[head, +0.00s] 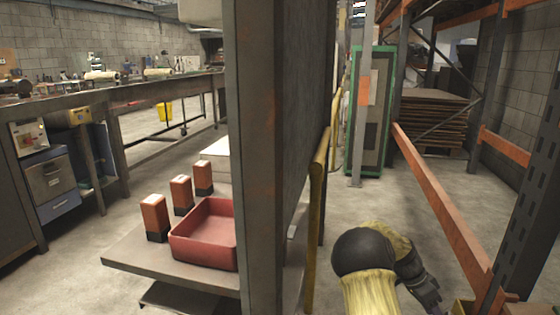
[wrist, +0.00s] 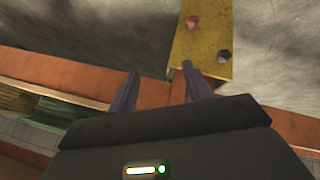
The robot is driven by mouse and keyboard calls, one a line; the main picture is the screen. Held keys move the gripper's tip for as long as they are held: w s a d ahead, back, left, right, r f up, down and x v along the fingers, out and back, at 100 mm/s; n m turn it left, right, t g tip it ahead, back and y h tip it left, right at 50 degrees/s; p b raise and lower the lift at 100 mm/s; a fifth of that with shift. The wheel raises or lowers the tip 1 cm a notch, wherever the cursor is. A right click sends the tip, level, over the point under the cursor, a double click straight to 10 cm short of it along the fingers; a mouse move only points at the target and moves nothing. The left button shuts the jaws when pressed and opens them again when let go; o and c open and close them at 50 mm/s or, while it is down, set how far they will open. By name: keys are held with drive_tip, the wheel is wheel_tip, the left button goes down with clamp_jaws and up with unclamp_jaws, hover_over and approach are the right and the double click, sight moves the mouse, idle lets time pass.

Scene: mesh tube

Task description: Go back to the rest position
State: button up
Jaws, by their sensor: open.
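My gripper (wrist: 158,84) shows in the wrist view with its two fingers apart and nothing between them. Its fingertips are over an orange beam and close to the end of a yellow plate (wrist: 207,35). I cannot tell whether a finger touches the plate. In the head view my arm, black and yellow, reaches into the lower right, beside the orange rack. The gripper's end (head: 432,303) is at the bottom of that view, partly cut off.
A dark upright panel (head: 290,120) with a yellow rail (head: 316,200) stands left of my arm. An orange rack beam (head: 445,220) runs along its right. Left of the panel, a red tray (head: 205,247) and three red-brown blocks (head: 181,193) sit on a low table. Floor beyond my arm is clear.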

drive_tip(key=s+a+r+n+t+y+p, duration=0.3)
drive_tip(key=s+a+r+n+p, duration=0.55)
drive_tip(key=a, duration=0.45)
drive_tip(key=s+a+r+n+t+y+p, duration=0.3)
drive_tip(key=s+a+r+n+p, duration=0.2)
drive_tip(key=s+a+r+n, duration=0.55)
wheel_tip(320, 180, up, 38)
drive_tip(key=a+m+p, duration=0.2)
drive_tip(key=p, duration=3.4)
drive_tip(key=shift+a+r, duration=0.25)
drive_tip(key=shift+s, duration=0.1)
